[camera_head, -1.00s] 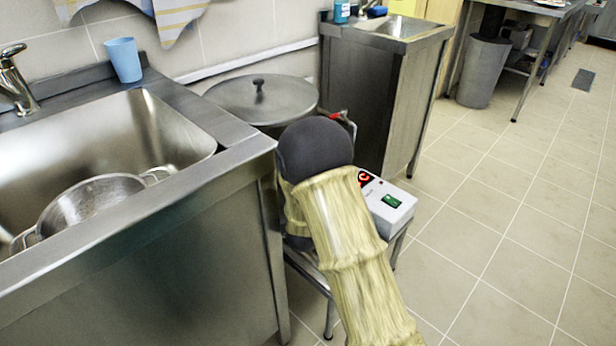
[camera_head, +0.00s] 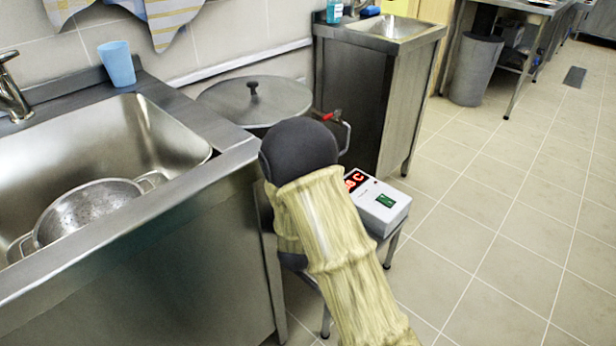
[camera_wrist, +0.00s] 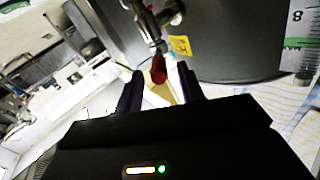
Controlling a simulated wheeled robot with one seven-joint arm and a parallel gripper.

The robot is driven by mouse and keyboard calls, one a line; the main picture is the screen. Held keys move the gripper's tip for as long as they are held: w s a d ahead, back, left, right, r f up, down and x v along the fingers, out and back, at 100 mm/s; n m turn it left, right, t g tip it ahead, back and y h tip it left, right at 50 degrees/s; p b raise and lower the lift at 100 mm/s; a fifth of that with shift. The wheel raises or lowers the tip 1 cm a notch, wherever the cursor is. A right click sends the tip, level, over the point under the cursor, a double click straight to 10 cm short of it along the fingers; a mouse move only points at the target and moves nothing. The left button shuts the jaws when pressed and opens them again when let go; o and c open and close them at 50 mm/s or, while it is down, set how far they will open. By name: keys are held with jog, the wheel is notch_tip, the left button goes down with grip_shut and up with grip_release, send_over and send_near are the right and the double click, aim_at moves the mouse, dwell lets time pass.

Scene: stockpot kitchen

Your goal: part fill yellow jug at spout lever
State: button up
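The lidded steel stockpot (camera_head: 255,102) stands behind my arm in the head view. Its red lever (camera_head: 328,116) shows just past my arm. In the wrist view the metal spout (camera_wrist: 150,25) projects from the pot wall (camera_wrist: 235,45), with the red lever (camera_wrist: 158,68) hanging just ahead of my fingertips. My gripper (camera_wrist: 162,84) has its two dark fingers apart. A pale yellowish shape (camera_wrist: 164,94) shows between them; I cannot tell whether it is the yellow jug or whether a finger touches it. My arm hides the gripper in the head view.
A white box with a red display (camera_head: 378,202) sits on a low stand right of my arm. The sink counter (camera_head: 190,200) is close on the left, with a colander (camera_head: 85,210) in its basin. A steel cabinet (camera_head: 365,100) stands behind.

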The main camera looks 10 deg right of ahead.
jog(key=v, duration=0.3)
jog(key=shift+c, duration=0.2)
